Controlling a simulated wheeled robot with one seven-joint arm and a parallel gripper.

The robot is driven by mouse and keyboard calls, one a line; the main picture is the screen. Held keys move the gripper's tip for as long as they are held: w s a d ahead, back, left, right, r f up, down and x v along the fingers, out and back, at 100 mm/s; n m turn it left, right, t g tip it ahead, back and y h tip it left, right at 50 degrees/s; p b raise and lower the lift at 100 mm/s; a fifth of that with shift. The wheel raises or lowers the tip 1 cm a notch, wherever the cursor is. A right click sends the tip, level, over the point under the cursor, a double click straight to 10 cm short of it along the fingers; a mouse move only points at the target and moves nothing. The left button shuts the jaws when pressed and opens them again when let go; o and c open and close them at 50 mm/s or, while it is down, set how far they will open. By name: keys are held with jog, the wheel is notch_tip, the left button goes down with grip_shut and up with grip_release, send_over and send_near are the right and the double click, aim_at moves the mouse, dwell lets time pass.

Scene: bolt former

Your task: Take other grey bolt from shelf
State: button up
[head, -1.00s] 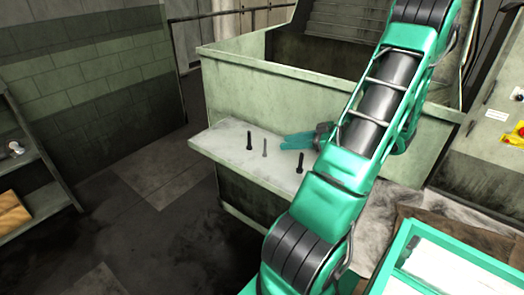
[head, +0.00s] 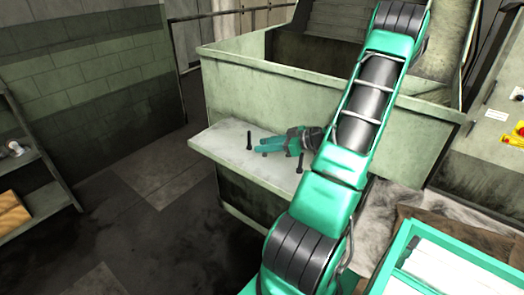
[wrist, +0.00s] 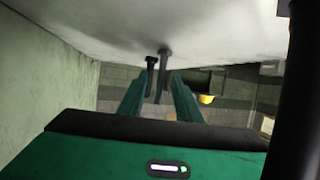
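The grey bolt (wrist: 164,75) shows in the wrist view, standing on the pale shelf (wrist: 220,25), which appears at the top of that picture. My gripper (wrist: 159,88) is open, its two teal fingers on either side of this bolt, with gaps left. A dark bolt (wrist: 151,68) shows just left of it, seemingly farther off. In the head view, my gripper (head: 270,146) reaches left low over the shelf (head: 225,137) and mostly hides the grey bolt. One black bolt (head: 249,140) stands upright left of the fingertips. Another black bolt (head: 300,163) stands nearer the front, below my wrist.
A large pale green bin (head: 230,85) rises behind the shelf. A rack (head: 45,200) with small items stands at the far left. A teal-framed tray (head: 400,250) is at the lower right. The floor left of the shelf is clear.

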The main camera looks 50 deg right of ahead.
jog(key=shift+w, duration=0.1)
jog(key=shift+c, duration=0.3)
grip_shut()
jog(key=shift+r, duration=0.1)
